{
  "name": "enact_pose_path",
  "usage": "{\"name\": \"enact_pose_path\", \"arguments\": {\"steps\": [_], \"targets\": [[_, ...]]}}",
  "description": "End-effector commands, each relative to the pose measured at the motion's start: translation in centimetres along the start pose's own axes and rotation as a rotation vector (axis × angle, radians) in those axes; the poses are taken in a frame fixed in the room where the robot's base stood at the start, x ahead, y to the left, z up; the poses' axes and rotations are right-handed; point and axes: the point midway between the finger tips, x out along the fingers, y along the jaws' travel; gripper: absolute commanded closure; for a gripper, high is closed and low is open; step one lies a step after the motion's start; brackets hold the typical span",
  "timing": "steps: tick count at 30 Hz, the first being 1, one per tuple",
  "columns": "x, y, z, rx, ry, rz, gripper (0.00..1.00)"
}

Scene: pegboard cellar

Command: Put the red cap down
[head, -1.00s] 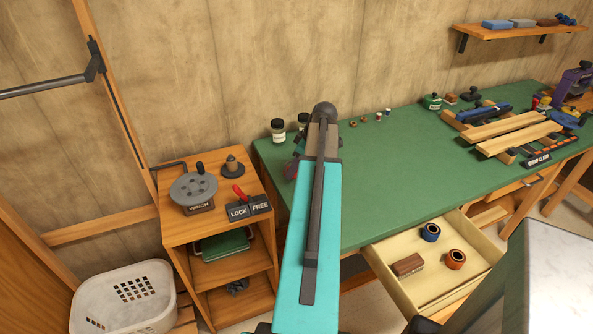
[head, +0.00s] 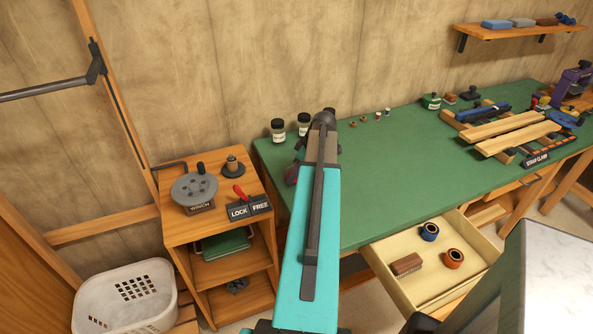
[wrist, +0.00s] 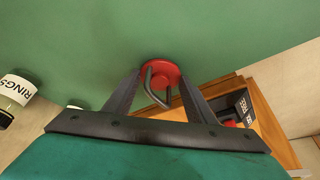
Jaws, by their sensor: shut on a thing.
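The red cap (wrist: 157,68) is a round red disc with a dark bent loop on it. It shows in the wrist view between the fingertips of my gripper (wrist: 161,80), which is shut on it. Green bench top (wrist: 90,45) fills the view behind the cap; I cannot tell whether the cap touches it.
Two lidded jars (head: 278,130) stand at the bench's back left. A jar labelled RINGS (wrist: 15,90) shows at the wrist view's left. Left of the bench is a wooden stand with a winch (head: 194,188) and a LOCK/FREE plate (head: 250,210). An open drawer (head: 385,262) juts out in front.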

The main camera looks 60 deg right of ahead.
Motion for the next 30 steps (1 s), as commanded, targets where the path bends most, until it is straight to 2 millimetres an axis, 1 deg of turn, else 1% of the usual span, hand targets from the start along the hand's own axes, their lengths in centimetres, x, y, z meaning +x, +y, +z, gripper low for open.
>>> {"name": "enact_pose_path", "arguments": {"steps": [16, 17, 19, 20, 30], "targets": [[0.69, 0.02, 0.28, 0.0, 0.0, 0.001, 0.71], [0.6, 0.02, 0.24, 0.0, 0.0, 0.001, 0.44], [0.59, 0.02, 0.24, 0.0, 0.0, 0.001, 0.33], [0.58, 0.02, 0.24, 0.0, 0.0, 0.001, 0.31], [0.48, 0.02, 0.2, 0.0, 0.0, 0.001, 0.31]]}}
